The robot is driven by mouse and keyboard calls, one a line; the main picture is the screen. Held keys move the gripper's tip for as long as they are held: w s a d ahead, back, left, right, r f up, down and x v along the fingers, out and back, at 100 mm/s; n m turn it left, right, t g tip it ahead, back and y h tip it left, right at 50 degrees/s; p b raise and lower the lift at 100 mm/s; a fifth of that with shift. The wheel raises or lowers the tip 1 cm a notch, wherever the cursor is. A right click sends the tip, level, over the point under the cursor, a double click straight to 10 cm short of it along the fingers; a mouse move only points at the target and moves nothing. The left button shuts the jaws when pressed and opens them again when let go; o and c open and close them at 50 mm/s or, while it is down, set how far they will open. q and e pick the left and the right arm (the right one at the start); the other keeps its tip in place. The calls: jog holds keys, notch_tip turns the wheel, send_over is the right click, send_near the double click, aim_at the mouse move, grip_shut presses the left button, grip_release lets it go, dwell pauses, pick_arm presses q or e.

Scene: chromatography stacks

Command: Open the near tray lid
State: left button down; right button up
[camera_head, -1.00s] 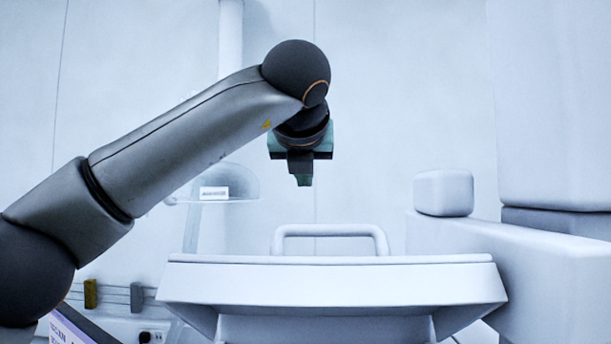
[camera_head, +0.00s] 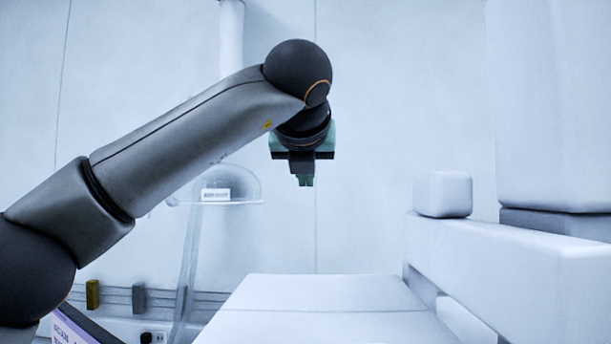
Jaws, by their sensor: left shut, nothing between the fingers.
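My left gripper (camera_head: 304,180) hangs with its fingers pointing down, near the middle of the head view. It is shut and empty, in the air above a flat white surface (camera_head: 318,292) and apart from it. This surface runs off the bottom edge of the view and has a thin line across it. I cannot tell whether it is the near tray lid or something beneath it. No handle shows now. My right gripper is out of view.
A white beam (camera_head: 510,262) with a rounded block (camera_head: 443,194) stands at the right, near a tall white housing (camera_head: 550,110). A clear dome on a stand (camera_head: 230,186) is behind at the left. A rail with clips (camera_head: 165,296) runs below it.

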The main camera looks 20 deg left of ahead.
pick_arm(q)
jog(key=b+v, duration=0.2)
jog(key=v, duration=1)
jog(key=shift+s, duration=0.2)
